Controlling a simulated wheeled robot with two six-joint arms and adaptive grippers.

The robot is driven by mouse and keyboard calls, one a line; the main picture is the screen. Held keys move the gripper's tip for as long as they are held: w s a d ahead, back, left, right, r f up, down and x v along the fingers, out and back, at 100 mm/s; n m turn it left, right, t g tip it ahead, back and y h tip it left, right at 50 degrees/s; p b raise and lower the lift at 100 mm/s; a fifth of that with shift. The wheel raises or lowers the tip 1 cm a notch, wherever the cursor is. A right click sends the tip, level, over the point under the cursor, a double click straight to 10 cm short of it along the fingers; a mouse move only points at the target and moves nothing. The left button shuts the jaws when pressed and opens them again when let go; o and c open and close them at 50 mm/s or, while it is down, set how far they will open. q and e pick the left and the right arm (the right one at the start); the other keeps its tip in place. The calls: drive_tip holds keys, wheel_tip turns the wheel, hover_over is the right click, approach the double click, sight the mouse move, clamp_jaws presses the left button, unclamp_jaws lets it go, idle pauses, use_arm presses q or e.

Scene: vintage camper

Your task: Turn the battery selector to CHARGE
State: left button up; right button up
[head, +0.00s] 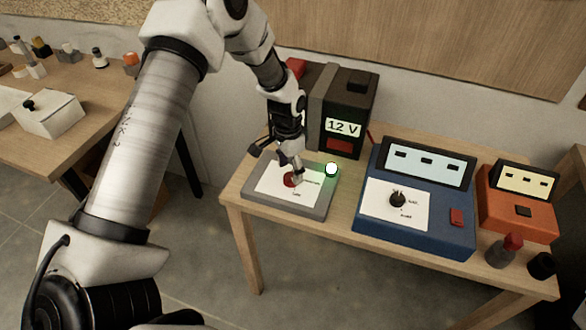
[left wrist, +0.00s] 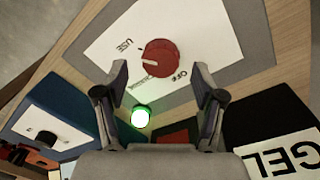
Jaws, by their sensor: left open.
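The battery selector is a red round knob (head: 289,180) on a white label sheet (head: 266,187) on a grey panel at the left of the table. In the left wrist view the knob (left wrist: 160,58) shows a pale pointer mark toward the picture's left, near small lettering partly covered by the knob. USE and OFF can be read on the sheet (left wrist: 105,52). My left gripper (head: 297,177) is directly over the knob. In the left wrist view its open fingers (left wrist: 161,72) stand either side of the knob's lower edge; contact cannot be told. My right gripper is not in view.
A lit green lamp (head: 331,169) sits at the panel's right edge. A dark 12 V battery (head: 355,100) stands behind. A blue meter box (head: 400,229) and an orange box (head: 520,215) stand to the right. Another table (head: 75,150) is at the left.

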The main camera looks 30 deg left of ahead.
sight(291, 179)
use_arm(q)
drive_tip(key=f, duration=0.1)
drive_tip(key=w+f, duration=0.1)
drive_tip(key=shift+d+f, duration=0.15)
drive_tip(key=shift+f, duration=0.25)
drive_tip(key=shift+s+r, duration=0.15)
drive_tip(key=shift+s, duration=0.1)
drive_tip(key=shift+c, duration=0.6)
drive_tip(key=shift+s, duration=0.1)
drive_tip(key=c, duration=1)
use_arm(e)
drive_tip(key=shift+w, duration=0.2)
